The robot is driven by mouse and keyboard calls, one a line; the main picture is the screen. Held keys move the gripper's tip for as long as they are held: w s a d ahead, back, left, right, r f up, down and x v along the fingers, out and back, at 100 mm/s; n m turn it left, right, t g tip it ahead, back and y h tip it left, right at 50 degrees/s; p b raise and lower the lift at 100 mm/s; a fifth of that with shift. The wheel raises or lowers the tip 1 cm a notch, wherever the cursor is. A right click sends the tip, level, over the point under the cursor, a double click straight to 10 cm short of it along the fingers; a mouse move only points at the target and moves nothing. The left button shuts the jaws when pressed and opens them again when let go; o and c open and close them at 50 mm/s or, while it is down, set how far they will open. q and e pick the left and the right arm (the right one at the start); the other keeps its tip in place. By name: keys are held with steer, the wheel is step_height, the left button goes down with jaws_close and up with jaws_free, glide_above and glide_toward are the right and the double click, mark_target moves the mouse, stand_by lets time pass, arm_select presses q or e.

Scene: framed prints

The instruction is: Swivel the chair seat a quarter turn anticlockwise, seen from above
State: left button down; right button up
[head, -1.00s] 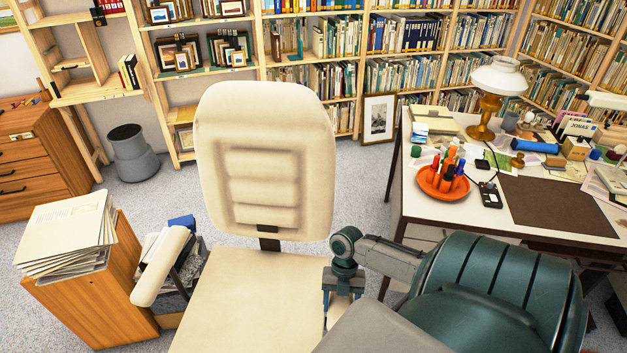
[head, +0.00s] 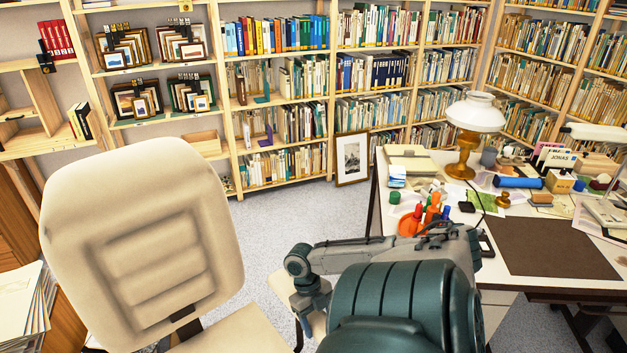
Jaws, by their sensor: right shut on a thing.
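The cream office chair shows its ribbed backrest (head: 140,245) at the lower left, angled towards the right of the picture. Part of its seat (head: 235,335) shows at the bottom edge. My right gripper (head: 305,325) points down at the chair's right side, shut on the cream armrest (head: 318,323), which is mostly hidden behind it. My right arm covers the space between the chair and the desk. The chair's base is out of view. My left gripper is not in view.
A desk (head: 505,210) with a lamp (head: 470,130), an orange pen dish (head: 408,226) and papers stands at the right. A paper stack (head: 22,305) is close to the backrest at the left. Bookshelves line the back. Carpet (head: 295,225) is clear behind the chair.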

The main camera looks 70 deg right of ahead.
steer(key=shift+w+d, duration=0.25)
steer(key=shift+d, duration=0.05)
steer(key=o, duration=1.4)
steer(key=v, duration=1)
steer(key=shift+w+r, duration=0.15)
steer(key=shift+r, duration=0.25)
steer(key=shift+a+f, duration=0.1)
steer(key=shift+a, duration=0.05)
